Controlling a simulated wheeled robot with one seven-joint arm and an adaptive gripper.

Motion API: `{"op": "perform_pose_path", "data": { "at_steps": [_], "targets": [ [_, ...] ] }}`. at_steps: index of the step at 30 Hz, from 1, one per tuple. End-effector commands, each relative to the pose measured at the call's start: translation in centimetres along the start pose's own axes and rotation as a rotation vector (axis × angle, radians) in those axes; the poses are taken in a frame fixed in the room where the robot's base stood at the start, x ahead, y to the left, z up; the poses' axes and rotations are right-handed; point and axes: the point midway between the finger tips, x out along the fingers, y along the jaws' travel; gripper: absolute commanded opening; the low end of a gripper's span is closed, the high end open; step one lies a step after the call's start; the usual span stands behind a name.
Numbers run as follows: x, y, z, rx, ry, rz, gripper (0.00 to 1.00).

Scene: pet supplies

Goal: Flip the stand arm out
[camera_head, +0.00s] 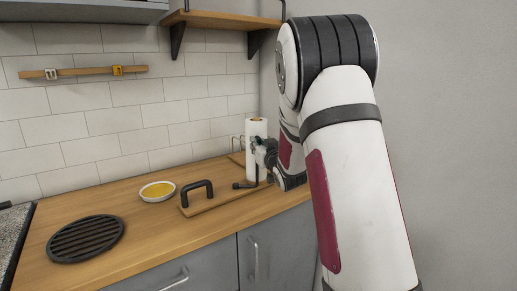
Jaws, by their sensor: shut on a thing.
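My gripper (261,165) is small and partly hidden by my own arm, at the right end of the counter. It is shut on a thin dark bar that looks like the stand arm (243,185). The bar has an upright part under the fingers and a low part pointing left, just above or on a wooden board (225,194). A black arched handle (196,192) stands at the board's left end. The fingertips and exact grip are too small to see clearly.
A white paper roll (256,133) stands close behind my gripper. A white bowl with yellow contents (157,191) and a round black grate (86,238) lie left on the wooden counter (150,239). A tiled wall (130,110) bounds the back. The counter's front middle is clear.

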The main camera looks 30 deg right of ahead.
Motion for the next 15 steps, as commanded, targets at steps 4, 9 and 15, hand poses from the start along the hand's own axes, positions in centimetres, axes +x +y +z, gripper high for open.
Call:
{"op": "perform_pose_path", "data": {
  "at_steps": [4,9,15],
  "targets": [
    [-0.6,-0.9,0.2,0.002,0.003,0.096,0.0],
    [-1.4,-1.8,0.2,0.002,0.003,0.215,0.0],
    [-2.2,-2.8,0.1,0.0,0.0,0.357,0.0]
  ]
}}
